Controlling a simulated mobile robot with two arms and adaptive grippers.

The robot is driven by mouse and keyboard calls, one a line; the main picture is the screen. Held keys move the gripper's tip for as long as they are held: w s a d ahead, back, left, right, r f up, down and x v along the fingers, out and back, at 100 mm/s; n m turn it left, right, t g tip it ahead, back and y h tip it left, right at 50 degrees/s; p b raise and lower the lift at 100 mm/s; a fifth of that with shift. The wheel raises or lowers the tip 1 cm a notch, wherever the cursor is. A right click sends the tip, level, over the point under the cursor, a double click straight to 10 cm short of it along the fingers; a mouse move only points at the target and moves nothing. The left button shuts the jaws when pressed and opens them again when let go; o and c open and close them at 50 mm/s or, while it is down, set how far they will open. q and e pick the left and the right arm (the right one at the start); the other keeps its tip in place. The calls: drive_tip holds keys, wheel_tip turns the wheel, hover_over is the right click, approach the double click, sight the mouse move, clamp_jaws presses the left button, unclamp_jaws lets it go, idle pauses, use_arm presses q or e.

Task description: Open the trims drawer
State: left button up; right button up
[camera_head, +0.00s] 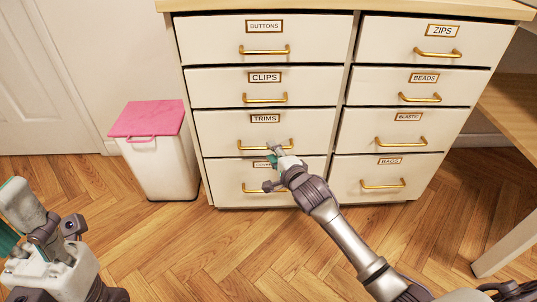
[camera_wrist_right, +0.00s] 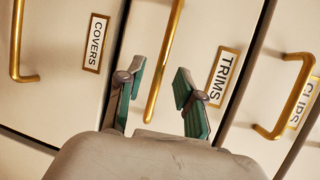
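The trims drawer (camera_head: 222,130) is the third one down in the left column of the cabinet, and it looks shut. Its gold bar handle (camera_head: 250,148) is partly hidden behind my right gripper (camera_head: 275,160). In the right wrist view the trims label (camera_wrist_right: 223,77) is beside the handle (camera_wrist_right: 165,55). My right gripper (camera_wrist_right: 161,92) is open there, one teal-padded finger on each side of the handle. I cannot tell whether either finger touches it. My left gripper (camera_head: 22,212) is at the lower left, away from the cabinet; its fingers are partly cut off.
The clips drawer (camera_head: 215,90) is above and the covers drawer (camera_head: 225,178) below; both look shut. A white bin (camera_head: 160,165) with a pink lid stands left of the cabinet. A wooden table (camera_head: 515,115) is at the right. The wooden floor in front is clear.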

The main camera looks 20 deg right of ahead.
drive_tip(key=shift+b+x, duration=0.55)
drive_tip(key=shift+x, duration=1.15)
clamp_jaws()
